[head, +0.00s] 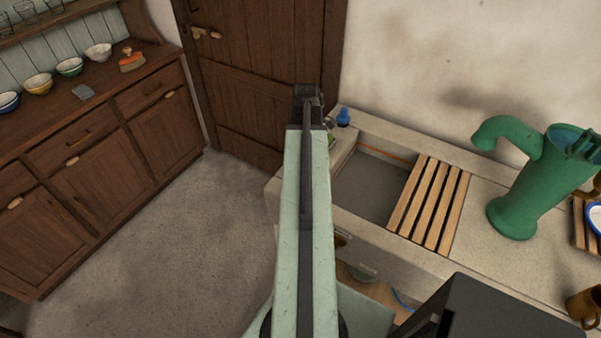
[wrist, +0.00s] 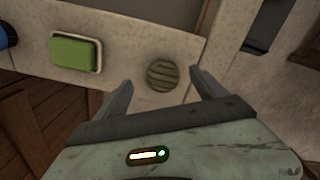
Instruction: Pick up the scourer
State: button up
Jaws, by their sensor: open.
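A round, ribbed grey-green pad (wrist: 163,75), which looks like the scourer, lies flat on the pale stone ledge in the wrist view. My gripper (wrist: 160,88) is open and empty, with one finger on each side of the pad. The pad lies around and just beyond the fingertips; whether they touch it or how high they are above it I cannot tell. In the head view my gripper (head: 308,95) is seen from behind at the sink's left end, and my arm hides the pad.
A green block (wrist: 73,52) sits in a pale dish left of the pad. A blue bottle (head: 344,116) stands at the ledge's back. The sink basin (head: 372,185), a wooden slatted rack (head: 430,205) and a green pump (head: 520,185) are to the right.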

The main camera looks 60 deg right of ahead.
jog(key=f+b, duration=0.5)
jog(key=shift+w+a+f, duration=0.15)
jog(key=shift+w+a, duration=0.15)
jog(key=shift+w, duration=0.1)
jog(key=shift+r, duration=0.2)
jog(key=c, duration=1.6)
jog(key=shift+o, duration=0.2)
notch_tip(320, 180, up, 10)
jog(key=p, duration=1)
jog(key=o, duration=0.8)
jog(key=c, duration=0.5)
jog(key=shift+c, duration=0.2)
